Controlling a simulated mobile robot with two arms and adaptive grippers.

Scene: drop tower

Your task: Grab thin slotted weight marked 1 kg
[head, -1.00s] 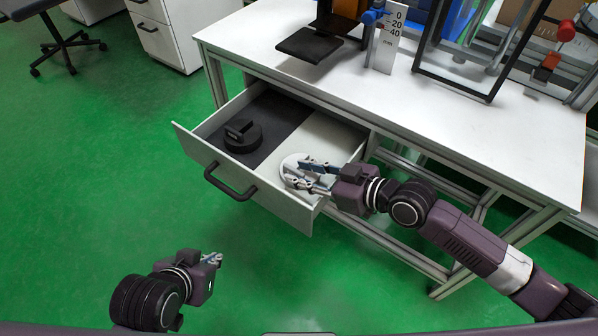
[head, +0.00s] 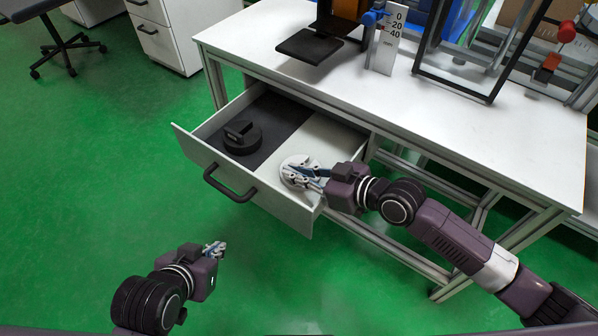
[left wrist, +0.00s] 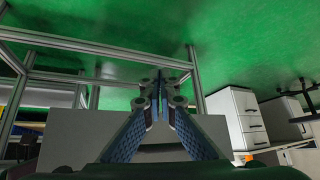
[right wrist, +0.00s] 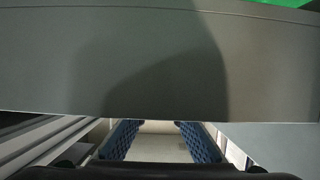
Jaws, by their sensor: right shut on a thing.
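A pale, thin round weight (head: 287,166) is in the right part of the open drawer, over its light floor. Its marking is too small to read. My right gripper (head: 302,174) is shut on this weight, reaching in from the right. In the right wrist view its blue-padded fingers (right wrist: 158,140) stand apart with a pale surface between them. The fingers partly cover the weight, and I cannot tell whether it is clear of the drawer floor. My left gripper (head: 216,248) is shut and empty over the green floor; its tips meet in the left wrist view (left wrist: 164,85).
The open drawer (head: 262,204) has a black handle and holds a thick black weight (head: 242,139) on a dark mat at left. The white table (head: 345,75) above carries the drop tower and a scale plate (head: 386,42).

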